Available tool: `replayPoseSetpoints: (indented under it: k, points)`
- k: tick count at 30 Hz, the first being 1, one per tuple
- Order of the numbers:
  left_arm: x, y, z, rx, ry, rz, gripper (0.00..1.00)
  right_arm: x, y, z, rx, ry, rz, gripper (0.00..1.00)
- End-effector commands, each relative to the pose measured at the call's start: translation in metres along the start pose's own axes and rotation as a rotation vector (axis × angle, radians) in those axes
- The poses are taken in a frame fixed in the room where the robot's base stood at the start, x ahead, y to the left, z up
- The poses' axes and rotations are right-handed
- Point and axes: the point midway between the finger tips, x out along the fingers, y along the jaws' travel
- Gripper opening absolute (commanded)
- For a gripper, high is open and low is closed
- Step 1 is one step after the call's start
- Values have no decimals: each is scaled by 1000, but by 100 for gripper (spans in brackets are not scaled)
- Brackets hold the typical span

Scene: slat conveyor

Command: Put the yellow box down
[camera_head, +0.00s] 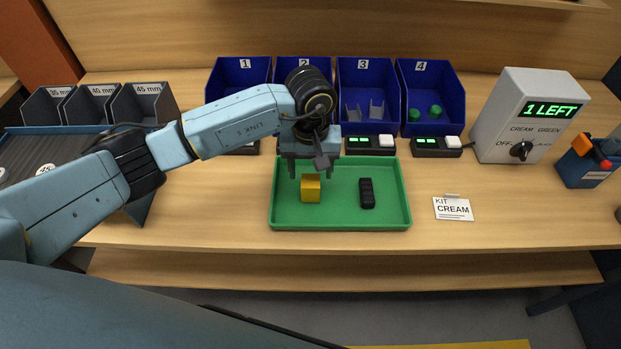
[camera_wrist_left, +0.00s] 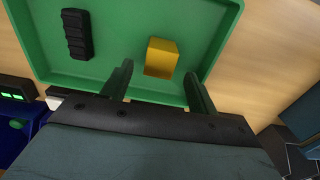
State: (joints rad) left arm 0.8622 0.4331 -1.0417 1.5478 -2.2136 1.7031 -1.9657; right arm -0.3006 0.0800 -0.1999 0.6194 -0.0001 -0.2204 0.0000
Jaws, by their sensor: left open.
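The yellow box (camera_head: 310,188) sits in the left half of the green tray (camera_head: 341,222). It also shows in the left wrist view (camera_wrist_left: 161,58), resting on the tray floor. My left gripper (camera_head: 306,172) is open, above and just behind the box in the head view. In the left wrist view its two fingers (camera_wrist_left: 158,82) stand apart, with the box beyond their tips and a gap on each side. The fingers do not appear to touch the box. My right gripper is not in view.
A black ridged block (camera_head: 367,193) lies in the tray's right half. Blue bins (camera_head: 431,97) stand behind the tray, with button boxes (camera_head: 370,145) in front. A KIT CREAM card (camera_head: 453,208) and a grey control box (camera_head: 528,115) stand to the right.

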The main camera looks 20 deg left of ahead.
Motion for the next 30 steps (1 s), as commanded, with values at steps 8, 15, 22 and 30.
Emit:
replayPoseSetpoints:
  k: [8,15,22,30]
  points:
    - [-56,0,0,2,4,-1,59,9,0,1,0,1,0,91]
    - [-76,0,0,0,0,-2,59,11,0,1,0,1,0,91]
    - [-77,0,0,0,-1,-2,59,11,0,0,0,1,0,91]
    - [-77,0,0,0,-1,-1,28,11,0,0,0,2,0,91]
